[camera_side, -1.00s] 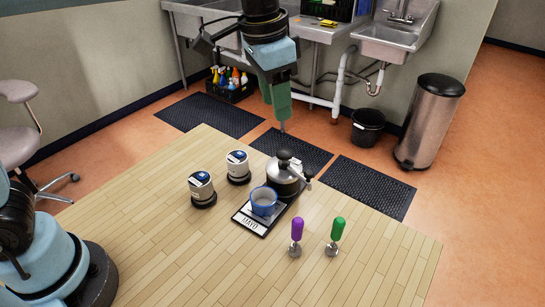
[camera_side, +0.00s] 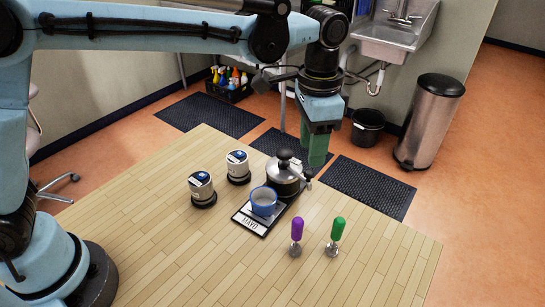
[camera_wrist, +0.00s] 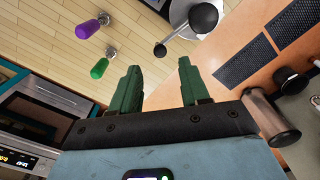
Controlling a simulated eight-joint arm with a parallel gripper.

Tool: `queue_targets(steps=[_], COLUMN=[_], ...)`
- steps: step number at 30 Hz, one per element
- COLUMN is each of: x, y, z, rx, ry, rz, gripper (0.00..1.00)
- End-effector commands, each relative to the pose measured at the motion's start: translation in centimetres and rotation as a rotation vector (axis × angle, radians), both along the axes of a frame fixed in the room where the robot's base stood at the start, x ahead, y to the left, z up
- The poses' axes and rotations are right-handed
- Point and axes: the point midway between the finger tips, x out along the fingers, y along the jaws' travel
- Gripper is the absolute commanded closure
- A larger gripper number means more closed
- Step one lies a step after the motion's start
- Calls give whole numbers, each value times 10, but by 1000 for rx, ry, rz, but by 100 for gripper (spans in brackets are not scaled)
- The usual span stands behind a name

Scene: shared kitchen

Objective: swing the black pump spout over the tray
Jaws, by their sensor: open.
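I see no clear pump spout and no clear tray. A silver, round-bodied device (camera_side: 285,178) with a black knob on top stands on the wooden table. A thin crank-like arm with a small black ball (camera_wrist: 160,50) sticks out from it toward my gripper. A flat black scale-like plate (camera_side: 247,222) lies in front of it, with a blue-rimmed cup (camera_side: 264,203) on top. My gripper (camera_wrist: 157,64) is open and empty, green fingers apart. In the side view my gripper (camera_side: 316,158) hangs behind and right of the device, near the table's far edge.
Two white canisters (camera_side: 201,185) on black bases stand left of the cup. A purple-handled tool (camera_side: 297,231) and a green-handled tool (camera_side: 337,231) stand upright at the front right. A steel bin (camera_side: 430,120) stands beyond the table.

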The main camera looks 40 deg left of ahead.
Motion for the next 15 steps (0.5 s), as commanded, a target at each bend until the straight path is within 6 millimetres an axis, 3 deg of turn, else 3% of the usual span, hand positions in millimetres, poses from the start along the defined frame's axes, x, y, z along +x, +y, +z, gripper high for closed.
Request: queue_targets(steps=[6,15], x=[0,0], y=[0,0], z=[-33,-53], rx=[-1,-1], ry=[-1,-1], rz=[0,0], gripper=[54,54])
